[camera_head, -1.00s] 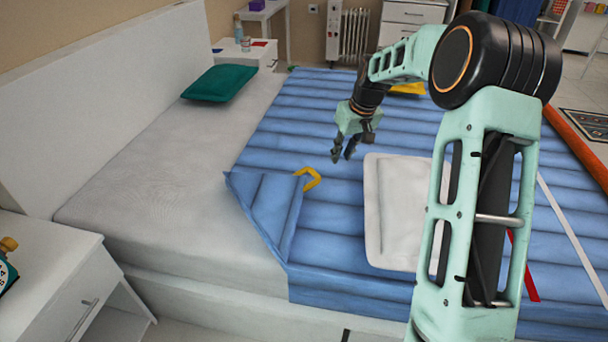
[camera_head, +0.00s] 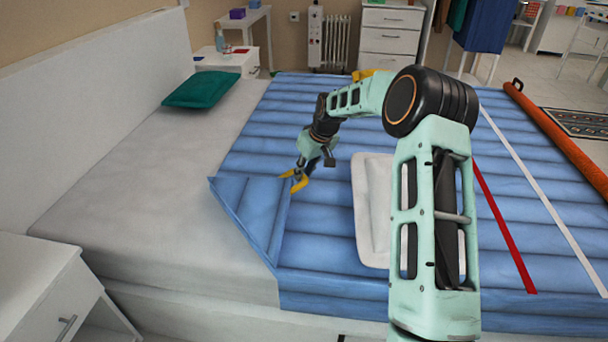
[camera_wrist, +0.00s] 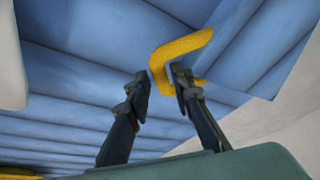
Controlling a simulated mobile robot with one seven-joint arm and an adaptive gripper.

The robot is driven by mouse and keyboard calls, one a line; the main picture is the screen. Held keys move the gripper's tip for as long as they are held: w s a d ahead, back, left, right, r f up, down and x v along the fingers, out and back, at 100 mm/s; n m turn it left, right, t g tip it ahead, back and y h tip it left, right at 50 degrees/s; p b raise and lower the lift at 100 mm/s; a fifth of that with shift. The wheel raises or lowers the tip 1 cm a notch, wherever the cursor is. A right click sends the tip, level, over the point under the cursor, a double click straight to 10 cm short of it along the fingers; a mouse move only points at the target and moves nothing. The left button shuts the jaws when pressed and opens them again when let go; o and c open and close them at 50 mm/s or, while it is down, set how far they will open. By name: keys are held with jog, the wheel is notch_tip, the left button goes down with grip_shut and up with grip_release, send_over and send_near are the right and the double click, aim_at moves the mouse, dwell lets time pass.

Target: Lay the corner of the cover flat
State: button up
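The blue quilted cover (camera_head: 330,222) lies over the bed. Its near left corner is folded back as a flap (camera_head: 250,212), so the cover is not flat there. A curved yellow handle (camera_head: 299,184) sits at the flap's inner end; it also shows in the wrist view (camera_wrist: 182,47). My gripper (camera_head: 301,170) is at the handle, with its fingers apart. In the wrist view my gripper (camera_wrist: 158,80) has its right fingertip overlapping the handle. I cannot tell whether they touch. Nothing is clearly held between the fingers.
A white cushion (camera_head: 372,205) lies on the cover right of the flap. A green pillow (camera_head: 201,89) lies near the headboard (camera_head: 90,100). A white nightstand (camera_head: 40,300) stands at the near left. The bare mattress (camera_head: 150,200) left of the flap is clear.

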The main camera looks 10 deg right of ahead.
jog(key=shift+f, duration=0.15)
jog(key=shift+c, duration=0.3)
grip_shut()
